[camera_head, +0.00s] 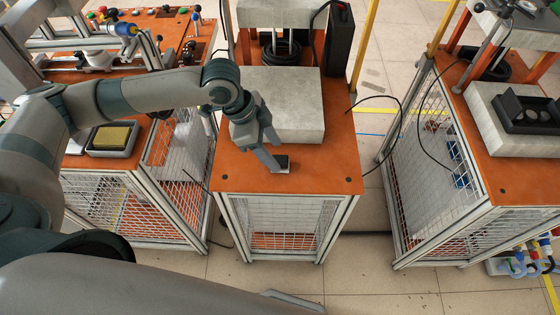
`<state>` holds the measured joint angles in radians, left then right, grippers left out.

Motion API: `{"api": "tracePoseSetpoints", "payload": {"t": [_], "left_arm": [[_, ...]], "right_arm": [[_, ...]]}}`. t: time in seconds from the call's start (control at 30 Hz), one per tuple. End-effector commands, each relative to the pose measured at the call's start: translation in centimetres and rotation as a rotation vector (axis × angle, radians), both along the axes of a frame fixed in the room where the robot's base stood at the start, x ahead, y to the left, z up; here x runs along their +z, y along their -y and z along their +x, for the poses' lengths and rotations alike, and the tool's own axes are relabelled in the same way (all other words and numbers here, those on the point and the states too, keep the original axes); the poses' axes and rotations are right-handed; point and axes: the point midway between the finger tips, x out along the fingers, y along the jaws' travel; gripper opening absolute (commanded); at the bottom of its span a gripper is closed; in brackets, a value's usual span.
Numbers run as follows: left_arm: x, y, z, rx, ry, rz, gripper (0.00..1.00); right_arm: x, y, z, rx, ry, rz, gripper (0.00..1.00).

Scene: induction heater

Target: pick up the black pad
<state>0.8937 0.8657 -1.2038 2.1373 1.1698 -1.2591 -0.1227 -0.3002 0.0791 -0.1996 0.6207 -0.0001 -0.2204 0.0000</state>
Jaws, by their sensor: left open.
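The black pad (284,161) is a small dark square with a pale edge. It lies on the orange top of the middle table (330,180), just in front of a grey block. My left gripper (273,152) comes in from the left and points down at the pad's left side. Its jaws are open and its fingers are very close to the pad, partly overlapping it in the view. I cannot tell whether they touch it. My right gripper is not in view.
The large grey block (290,95) stands right behind the pad. A black box (339,45) stands farther back. A left table carries a tray with a yellow pad (112,138). A right table holds a grey block with a black fixture (528,112). The middle table's front right is clear.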

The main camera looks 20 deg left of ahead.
Motion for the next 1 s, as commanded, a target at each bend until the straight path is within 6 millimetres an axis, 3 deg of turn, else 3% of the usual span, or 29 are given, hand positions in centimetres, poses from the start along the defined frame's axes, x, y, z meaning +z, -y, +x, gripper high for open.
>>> {"api": "tracePoseSetpoints", "payload": {"t": [0.27, 0.6, 1.0], "left_arm": [[-0.7, 0.3, 0.2, 0.001, -0.003, -0.001, 0.53], [-4.4, 1.6, 0.8, 0.000, -0.002, 0.000, 0.53], [-4.8, 1.7, 0.8, 0.000, 0.000, 0.000, 0.53]], "right_arm": [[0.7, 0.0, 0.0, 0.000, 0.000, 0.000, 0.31], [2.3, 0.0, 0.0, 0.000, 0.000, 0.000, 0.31], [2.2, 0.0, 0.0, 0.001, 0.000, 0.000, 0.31]]}}
